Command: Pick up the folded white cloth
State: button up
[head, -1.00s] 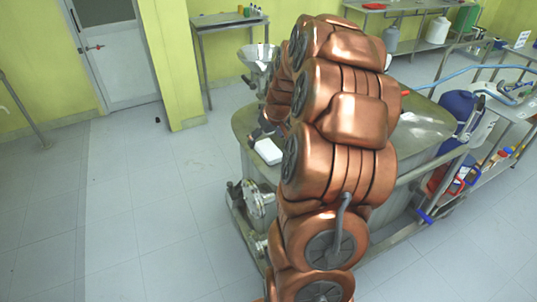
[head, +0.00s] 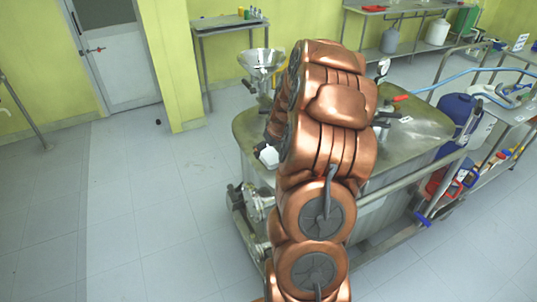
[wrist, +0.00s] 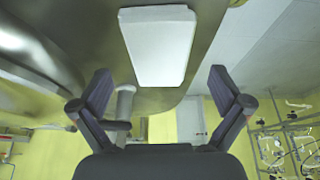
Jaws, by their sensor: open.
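The folded white cloth (head: 268,157) lies on the metal top of the vessel, near its left edge, partly covered by my arm in the head view. In the wrist view the cloth (wrist: 158,45) is a pale flat block, and its lower end reaches between the tips. My gripper (wrist: 160,80) is open, with one dark finger on each side and nothing held. The fingers appear apart from the cloth. In the head view my arm hides most of the gripper.
The metal vessel top (head: 420,125) carries fittings with a red handle (head: 400,98). A blue drum (head: 458,110) and a shelf are at the right. The floor (head: 110,220) at the left is clear.

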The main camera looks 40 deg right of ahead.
aim_at(269, 154)
jog(key=shift+x, duration=1.15)
jog(key=c, duration=1.2)
jog(key=shift+w+d+r, duration=0.1)
jog(key=shift+r, duration=0.4)
notch_tip(269, 154, up, 9)
jog(key=b, duration=0.2)
jog(key=shift+b, duration=0.3)
